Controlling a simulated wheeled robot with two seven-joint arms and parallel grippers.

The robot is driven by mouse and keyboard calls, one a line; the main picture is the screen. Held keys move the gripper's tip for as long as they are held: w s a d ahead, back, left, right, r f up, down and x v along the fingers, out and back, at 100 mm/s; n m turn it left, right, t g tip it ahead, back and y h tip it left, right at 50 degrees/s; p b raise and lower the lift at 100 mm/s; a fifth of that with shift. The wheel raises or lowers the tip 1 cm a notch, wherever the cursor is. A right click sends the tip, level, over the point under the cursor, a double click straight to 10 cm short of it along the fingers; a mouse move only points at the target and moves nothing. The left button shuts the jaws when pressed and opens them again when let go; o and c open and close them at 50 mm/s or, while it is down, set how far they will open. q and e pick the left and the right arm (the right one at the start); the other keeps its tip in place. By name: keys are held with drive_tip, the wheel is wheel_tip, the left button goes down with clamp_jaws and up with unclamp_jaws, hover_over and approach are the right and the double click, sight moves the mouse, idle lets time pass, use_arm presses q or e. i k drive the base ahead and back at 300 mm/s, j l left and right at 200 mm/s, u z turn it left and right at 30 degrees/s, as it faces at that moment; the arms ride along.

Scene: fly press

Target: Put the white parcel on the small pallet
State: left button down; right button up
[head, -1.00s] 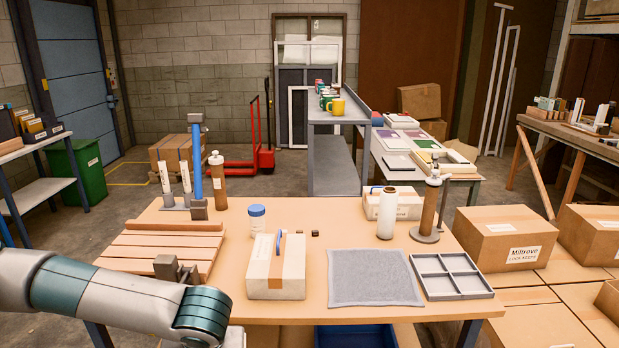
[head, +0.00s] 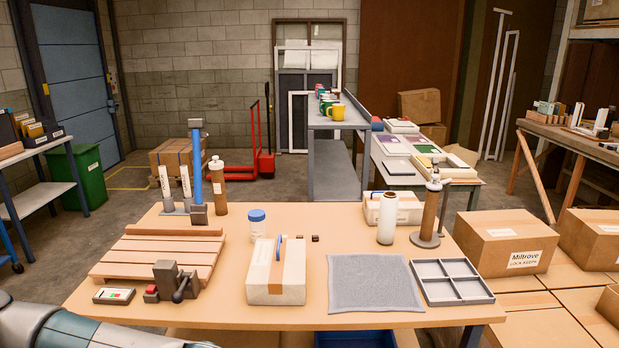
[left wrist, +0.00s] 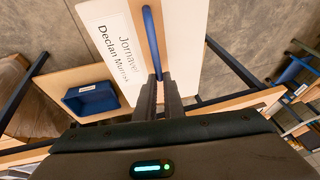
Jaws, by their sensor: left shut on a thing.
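My left gripper (left wrist: 158,98) shows only in the left wrist view, with its fingers shut on the blue handle (left wrist: 152,40) of a white parcel (left wrist: 190,30). That parcel carries a white name label (left wrist: 112,50). In the head view only my left arm shows, low at the bottom left; the gripper and held parcel are out of that view. The small pallet (head: 155,256), made of wooden slats, lies on the table's left side with no parcel on it. My right gripper is not in view.
On the table, a tan-taped parcel (head: 262,283) stands right of the pallet, and a dark clamp (head: 172,278) and small device (head: 114,295) sit at its front edge. A blue post (head: 197,170) rises behind it. A blue bin (left wrist: 92,98) shows in the wrist view.

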sight(160, 254)
drive_tip(key=i+j, duration=0.1)
drive_tip(key=j, duration=2.2)
